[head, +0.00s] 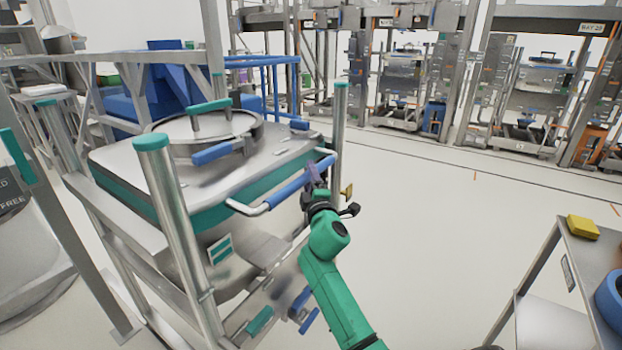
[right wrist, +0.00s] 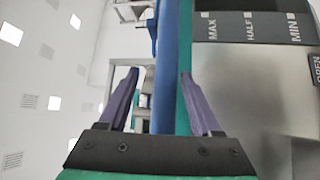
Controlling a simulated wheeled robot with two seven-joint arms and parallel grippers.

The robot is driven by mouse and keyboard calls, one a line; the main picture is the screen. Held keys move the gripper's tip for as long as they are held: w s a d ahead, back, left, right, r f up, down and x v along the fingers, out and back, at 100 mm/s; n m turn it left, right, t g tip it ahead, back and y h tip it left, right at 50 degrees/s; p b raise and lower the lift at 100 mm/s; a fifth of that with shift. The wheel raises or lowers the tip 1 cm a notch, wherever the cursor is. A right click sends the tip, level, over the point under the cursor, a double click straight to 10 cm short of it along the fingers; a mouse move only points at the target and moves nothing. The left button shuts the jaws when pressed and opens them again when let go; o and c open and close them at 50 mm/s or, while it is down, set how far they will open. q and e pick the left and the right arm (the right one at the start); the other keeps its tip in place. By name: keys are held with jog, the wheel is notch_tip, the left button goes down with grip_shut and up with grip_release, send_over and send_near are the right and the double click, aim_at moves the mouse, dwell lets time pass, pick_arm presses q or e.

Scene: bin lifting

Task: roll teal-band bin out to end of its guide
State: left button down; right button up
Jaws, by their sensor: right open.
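The teal-band bin (head: 208,217) is a large steel vessel with a round lid (head: 205,130), standing inside a metal frame at left in the head view. A blue-gripped push handle (head: 287,190) sticks out from its near right side. In the right wrist view, the purple fingers (right wrist: 159,75) are open, one on each side of the blue handle (right wrist: 165,60), with gaps showing. The bin's steel wall with MAX, HALF and MIN marks (right wrist: 250,35) lies to the right. My left gripper is out of view.
Teal-capped posts (head: 152,145) (head: 341,88) stand at the frame's near corners. A cart with a yellow block (head: 582,227) stands at lower right. Open pale floor (head: 430,215) lies right of the bin. Racks and other bins line the back.

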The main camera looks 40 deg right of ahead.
jog(key=shift+f, duration=0.15)
jog(key=b+v, duration=0.1)
jog(key=v, duration=1.3)
jog(key=shift+s+b, duration=0.3)
jog(key=shift+b, duration=0.05)
jog(key=shift+a, duration=0.1)
